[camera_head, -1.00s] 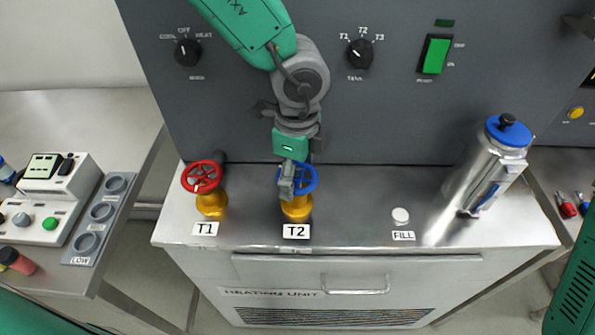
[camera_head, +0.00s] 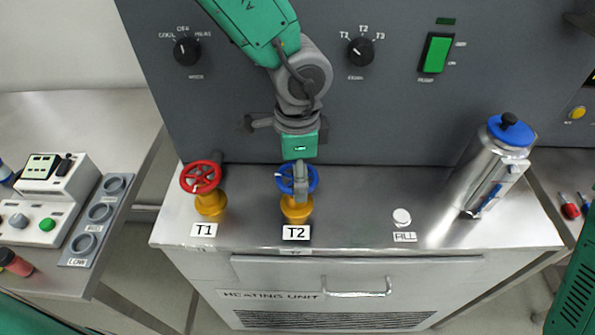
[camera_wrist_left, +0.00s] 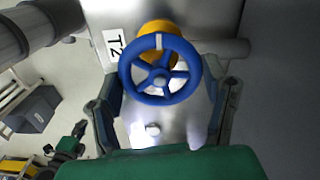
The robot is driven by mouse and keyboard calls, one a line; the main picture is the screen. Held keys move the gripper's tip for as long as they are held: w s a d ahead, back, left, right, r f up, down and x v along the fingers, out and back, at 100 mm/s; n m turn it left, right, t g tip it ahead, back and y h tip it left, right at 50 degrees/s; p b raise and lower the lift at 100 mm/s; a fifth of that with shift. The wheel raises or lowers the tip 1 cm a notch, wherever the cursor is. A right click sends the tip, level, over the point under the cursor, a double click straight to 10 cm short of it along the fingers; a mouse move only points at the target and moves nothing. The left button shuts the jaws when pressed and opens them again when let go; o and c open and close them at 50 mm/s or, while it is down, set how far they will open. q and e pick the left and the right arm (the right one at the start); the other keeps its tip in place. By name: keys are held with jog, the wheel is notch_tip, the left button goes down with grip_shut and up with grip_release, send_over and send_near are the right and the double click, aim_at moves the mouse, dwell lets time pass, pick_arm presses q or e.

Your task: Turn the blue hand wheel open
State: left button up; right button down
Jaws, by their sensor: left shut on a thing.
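The blue hand wheel (camera_head: 284,181) sits on a yellow valve body (camera_head: 297,210) behind the T2 label (camera_head: 296,233). My left gripper (camera_head: 301,186) comes down over it from above and is shut on its rim. In the left wrist view the wheel (camera_wrist_left: 137,80) faces the camera between the two fingers (camera_wrist_left: 162,82), one at each side of the rim. A white mark (camera_wrist_left: 158,41) shows on the top of the rim there. In the head view the gripper covers part of the wheel. My right gripper is not in view.
A red hand wheel (camera_head: 201,177) on the T1 valve stands close to the left. A white fill cap (camera_head: 402,216) and a steel canister with a blue lid (camera_head: 510,130) stand to the right. The dark control panel (camera_head: 400,110) rises just behind.

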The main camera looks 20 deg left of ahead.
pick_arm(q)
jog(key=shift+w+r, duration=0.1)
jog(key=shift+w, duration=0.05)
jog(key=o, duration=1.2)
jog(key=shift+c, duration=0.2)
notch_tip(320, 180, up, 12)
jog(key=shift+f, duration=0.2)
